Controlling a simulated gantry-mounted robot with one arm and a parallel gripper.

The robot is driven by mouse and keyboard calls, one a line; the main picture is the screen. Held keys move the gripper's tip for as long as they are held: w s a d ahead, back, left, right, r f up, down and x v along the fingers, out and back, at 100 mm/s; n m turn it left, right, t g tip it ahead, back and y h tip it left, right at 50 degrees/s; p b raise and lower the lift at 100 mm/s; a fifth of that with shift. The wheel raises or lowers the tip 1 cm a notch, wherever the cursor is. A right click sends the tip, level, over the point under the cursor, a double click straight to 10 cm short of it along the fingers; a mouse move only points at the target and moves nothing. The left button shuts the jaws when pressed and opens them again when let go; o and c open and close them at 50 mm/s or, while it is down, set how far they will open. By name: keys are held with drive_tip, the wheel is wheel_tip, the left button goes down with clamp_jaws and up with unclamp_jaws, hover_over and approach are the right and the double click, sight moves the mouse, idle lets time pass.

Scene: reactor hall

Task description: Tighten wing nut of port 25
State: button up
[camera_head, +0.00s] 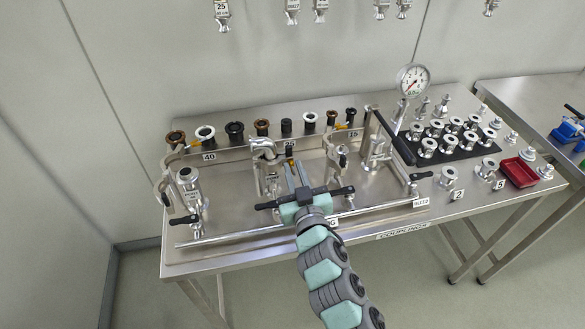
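The middle port on the bench, marked 25, has a bent metal pipe fitting (265,150) on top and a small label on its body (271,178). My gripper (295,166) is just right of this fitting, pointing away from the camera. Its two grey fingers are apart with a gap between them. A small brass-coloured part (291,161) shows near the fingertips; it is too small to tell whether it is the wing nut or whether the fingers touch it. My gripper hides part of the area in front of the port.
The port 40 stub (189,190) stands left, and another port (341,158) stands right. A pressure gauge (412,80) and long black lever (394,137) rise farther right. Couplings on a black mat (462,152) and a red tray (519,172) lie at the right. A front rail (385,206) runs along the bench.

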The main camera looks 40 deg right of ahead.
drive_tip(key=shift+x, duration=0.85)
clamp_jaws()
